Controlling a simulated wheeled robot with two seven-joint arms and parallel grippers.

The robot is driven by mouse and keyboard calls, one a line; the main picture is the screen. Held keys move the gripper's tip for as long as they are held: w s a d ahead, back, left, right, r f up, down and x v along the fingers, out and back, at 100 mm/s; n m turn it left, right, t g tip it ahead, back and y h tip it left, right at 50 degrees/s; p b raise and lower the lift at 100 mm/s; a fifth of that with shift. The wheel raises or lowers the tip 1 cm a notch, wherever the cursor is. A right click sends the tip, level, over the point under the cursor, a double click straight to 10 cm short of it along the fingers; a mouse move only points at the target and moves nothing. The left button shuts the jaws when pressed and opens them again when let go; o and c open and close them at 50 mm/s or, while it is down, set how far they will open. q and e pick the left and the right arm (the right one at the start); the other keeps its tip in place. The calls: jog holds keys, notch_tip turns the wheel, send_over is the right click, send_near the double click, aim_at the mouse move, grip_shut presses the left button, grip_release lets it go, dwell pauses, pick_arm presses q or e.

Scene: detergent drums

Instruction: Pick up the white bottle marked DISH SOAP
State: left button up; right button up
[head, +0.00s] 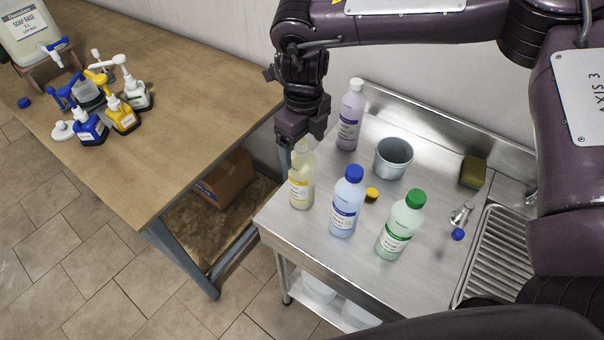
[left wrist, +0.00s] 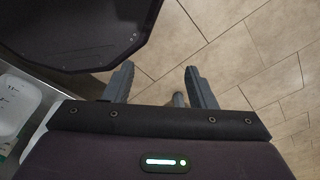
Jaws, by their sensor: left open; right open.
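A white pump bottle (head: 137,94) stands among several pump bottles on the wooden table at the left of the head view. Its label is too small to read, so I cannot tell whether it says DISH SOAP. My right gripper (head: 300,143) points down at the left end of the metal counter, at the top of a yellowish bottle (head: 301,180). It is open; its fingertips partly hide the bottle's top, and I cannot tell whether they touch. My left gripper (left wrist: 160,80) is open and empty above the tiled floor, seen only in the left wrist view.
The metal counter (head: 330,262) also holds a lavender bottle (head: 350,118), a blue-capped bottle (head: 346,208), a green-capped bottle (head: 400,228), a grey bucket (head: 393,158) and a sponge (head: 473,172). The wooden table (head: 180,150) has free room at its right. A large container (head: 30,35) stands at its far left.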

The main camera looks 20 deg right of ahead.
aim_at(302, 154)
jog(key=f+p, duration=0.1)
jog(key=f, duration=0.1)
jog(key=w+f+p, duration=0.1)
jog(key=shift+f, duration=0.9)
jog(key=shift+c, duration=1.2)
jog(key=c, duration=1)
pick_arm(q)
jog(key=shift+s+a+r, duration=0.1)
jog(key=shift+s+r, duration=0.2)
jog(key=shift+r, duration=0.3)
jog(key=shift+s+r, duration=0.25)
jog(key=shift+r, duration=0.3)
pick_arm(e)
jog(key=c, duration=0.4)
jog(key=shift+r, duration=0.1)
